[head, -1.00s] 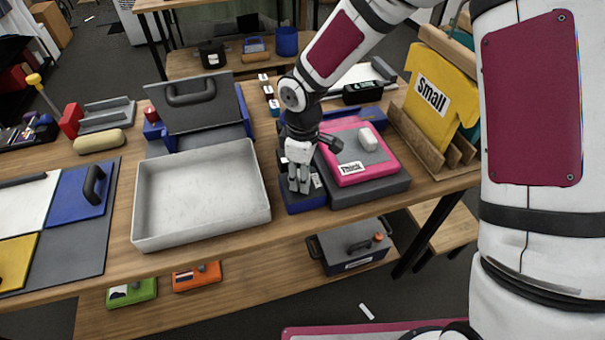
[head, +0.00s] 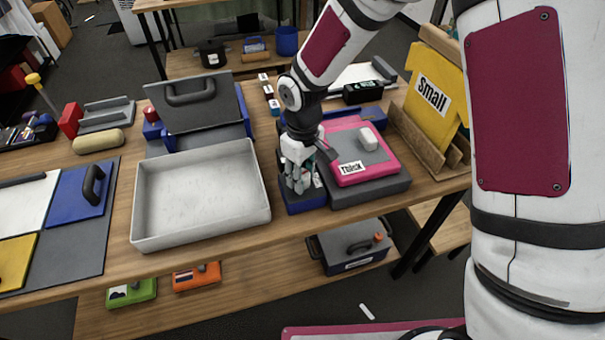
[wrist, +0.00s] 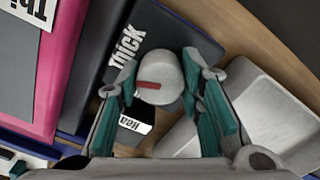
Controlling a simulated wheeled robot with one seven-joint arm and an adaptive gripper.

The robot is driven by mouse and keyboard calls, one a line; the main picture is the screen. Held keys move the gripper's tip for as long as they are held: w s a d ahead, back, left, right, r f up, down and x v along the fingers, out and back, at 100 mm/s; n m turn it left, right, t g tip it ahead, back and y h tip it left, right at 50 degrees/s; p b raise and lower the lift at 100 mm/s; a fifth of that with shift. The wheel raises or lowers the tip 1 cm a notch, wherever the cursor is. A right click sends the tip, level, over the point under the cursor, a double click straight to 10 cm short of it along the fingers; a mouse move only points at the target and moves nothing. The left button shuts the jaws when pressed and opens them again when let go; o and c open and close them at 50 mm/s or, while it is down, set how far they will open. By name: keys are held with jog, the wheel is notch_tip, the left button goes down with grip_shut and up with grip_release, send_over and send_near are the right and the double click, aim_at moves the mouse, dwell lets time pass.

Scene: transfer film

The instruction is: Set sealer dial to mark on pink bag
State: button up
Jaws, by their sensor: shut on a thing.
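The pink bag (head: 386,172) lies on a dark grey block, with a "Thick" label on its near edge. Its pink edge also shows at the left of the wrist view (wrist: 62,75). The sealer (head: 305,204), blue with a dark top, stands left of it under my gripper (head: 298,185). In the wrist view the round, pale grey dial (wrist: 158,68) has a red mark across it. My gripper (wrist: 160,88) is shut on the dial, one finger on each side. A "Thick" label (wrist: 126,47) is beside the dial; a partly hidden label starting "Hea" (wrist: 133,123) is below it.
A large pale tray (head: 200,238) stands close to the sealer's left. A wooden rack (head: 430,155) with a yellow "Small" bag (head: 432,95) stands at right. Blue and grey equipment (head: 195,105) with a raised, handled plate stands behind the tray.

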jog(key=shift+s+m, duration=0.2)
jog(key=shift+m, duration=1.6)
jog(key=o, duration=1.2)
jog(key=shift+c, duration=0.2)
jog(key=shift+w+r, duration=0.15)
jog(key=shift+r, duration=0.3)
notch_tip(320, 180, up, 11)
